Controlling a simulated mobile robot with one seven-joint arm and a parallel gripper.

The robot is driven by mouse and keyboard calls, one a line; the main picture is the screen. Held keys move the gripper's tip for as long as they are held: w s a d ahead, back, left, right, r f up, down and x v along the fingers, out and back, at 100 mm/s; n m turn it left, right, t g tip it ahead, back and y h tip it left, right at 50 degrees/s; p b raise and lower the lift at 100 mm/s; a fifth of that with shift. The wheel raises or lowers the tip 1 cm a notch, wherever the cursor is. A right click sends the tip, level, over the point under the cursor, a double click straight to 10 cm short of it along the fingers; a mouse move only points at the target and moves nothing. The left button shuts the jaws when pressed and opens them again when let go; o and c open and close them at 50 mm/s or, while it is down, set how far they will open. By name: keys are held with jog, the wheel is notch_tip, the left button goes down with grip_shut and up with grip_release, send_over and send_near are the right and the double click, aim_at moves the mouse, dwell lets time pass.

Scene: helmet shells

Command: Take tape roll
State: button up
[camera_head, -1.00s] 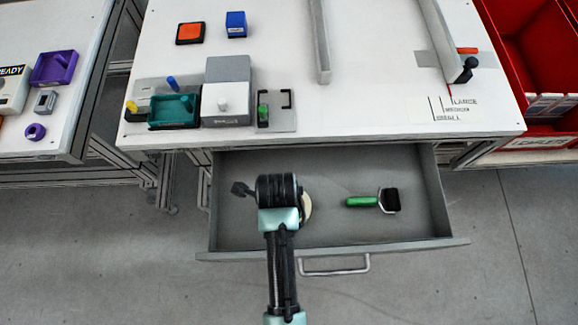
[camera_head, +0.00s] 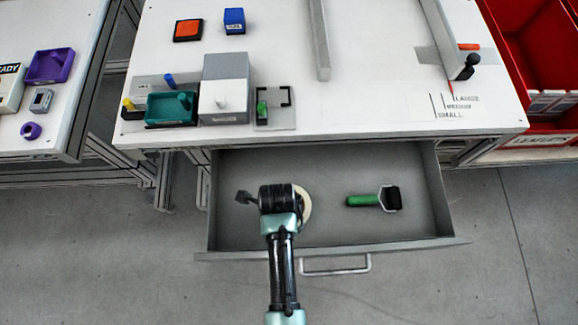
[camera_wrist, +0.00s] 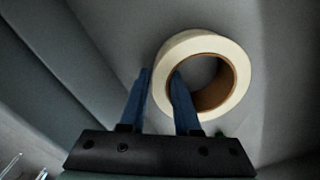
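A cream tape roll (camera_wrist: 232,62) with a brown core lies in the open grey drawer. In the head view the tape roll (camera_head: 306,204) shows only as a pale rim to the right of my wrist, which covers the rest. My gripper (camera_wrist: 160,73) has two blue fingers, spread apart. In the wrist view the left fingertip is just outside the roll's left edge and the right fingertip overlaps its hole, so the roll's wall appears between them. I cannot tell whether either finger touches it.
A green-handled roller (camera_head: 375,199) lies in the drawer (camera_head: 335,241) to the right of the tape roll. Drawer walls surround my gripper. The white worktop (camera_head: 370,110) stands behind, with a grey block (camera_head: 226,66) and a teal tray (camera_head: 170,110) near its front left.

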grip_shut()
